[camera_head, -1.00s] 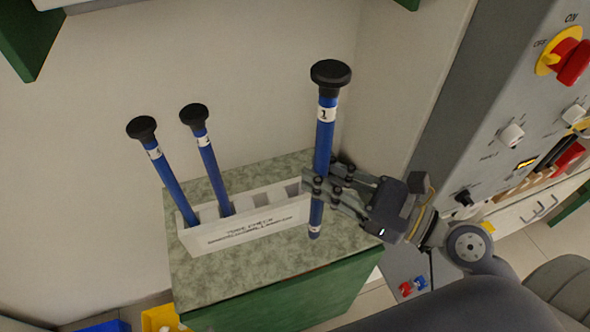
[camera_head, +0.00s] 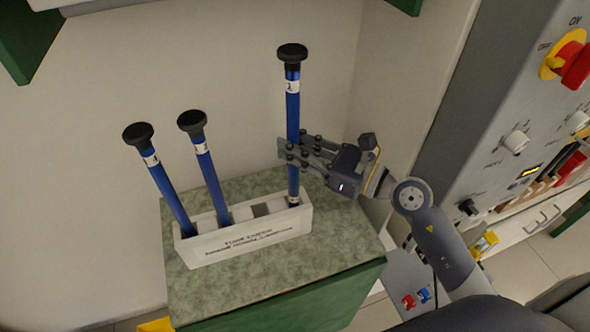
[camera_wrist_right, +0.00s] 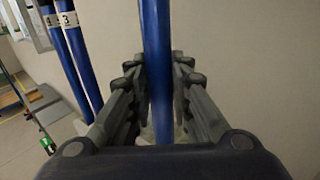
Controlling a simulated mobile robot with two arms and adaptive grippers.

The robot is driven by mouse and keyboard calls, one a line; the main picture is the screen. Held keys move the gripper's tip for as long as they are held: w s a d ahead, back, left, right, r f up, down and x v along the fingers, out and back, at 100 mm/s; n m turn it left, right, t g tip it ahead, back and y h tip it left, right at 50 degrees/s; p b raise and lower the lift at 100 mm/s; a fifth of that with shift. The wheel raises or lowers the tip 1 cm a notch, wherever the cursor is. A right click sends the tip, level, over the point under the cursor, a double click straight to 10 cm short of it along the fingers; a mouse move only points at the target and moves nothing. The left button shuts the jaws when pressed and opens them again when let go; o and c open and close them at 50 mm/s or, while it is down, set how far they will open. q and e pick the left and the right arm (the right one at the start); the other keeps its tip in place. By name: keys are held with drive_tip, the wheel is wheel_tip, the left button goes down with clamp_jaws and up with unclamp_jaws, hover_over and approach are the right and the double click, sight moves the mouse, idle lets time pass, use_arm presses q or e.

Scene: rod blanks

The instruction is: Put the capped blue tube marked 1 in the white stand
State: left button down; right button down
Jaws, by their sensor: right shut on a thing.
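The capped blue tube (camera_head: 293,112) has a black cap and a white label near its top; the mark looks like a 1. It is upright, with its lower end at the right-hand slot of the white stand (camera_head: 250,243). I cannot tell how deep that end sits. My right gripper (camera_head: 290,151) is shut on the tube around its middle. In the right wrist view the tube (camera_wrist_right: 157,60) passes between both fingers. Two other capped blue tubes (camera_head: 168,185) (camera_head: 209,170) lean in the stand's left slots. My left gripper is not in view.
The stand rests on a green speckled cabinet top (camera_head: 215,290), clear in front. A wall rises close behind. A grey control panel (camera_head: 500,110) with a red knob (camera_head: 574,66) stands at the right. One slot between the tubes is empty.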

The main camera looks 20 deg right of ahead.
sight(295, 173)
wheel_tip(295, 173, down, 8)
drive_tip(key=shift+s+r+b, duration=0.1)
drive_tip(key=shift+r+b, duration=0.1)
drive_tip(key=shift+b, duration=0.3)
drive_tip(key=shift+p, duration=0.35)
drive_tip(key=shift+w+f, duration=0.2)
drive_tip(key=shift+f, duration=0.05)
drive_tip(key=shift+f, duration=0.15)
drive_tip(key=c, duration=1.5)
unclamp_jaws()
drive_tip(key=shift+o, duration=0.2)
drive_tip(key=shift+r, duration=0.2)
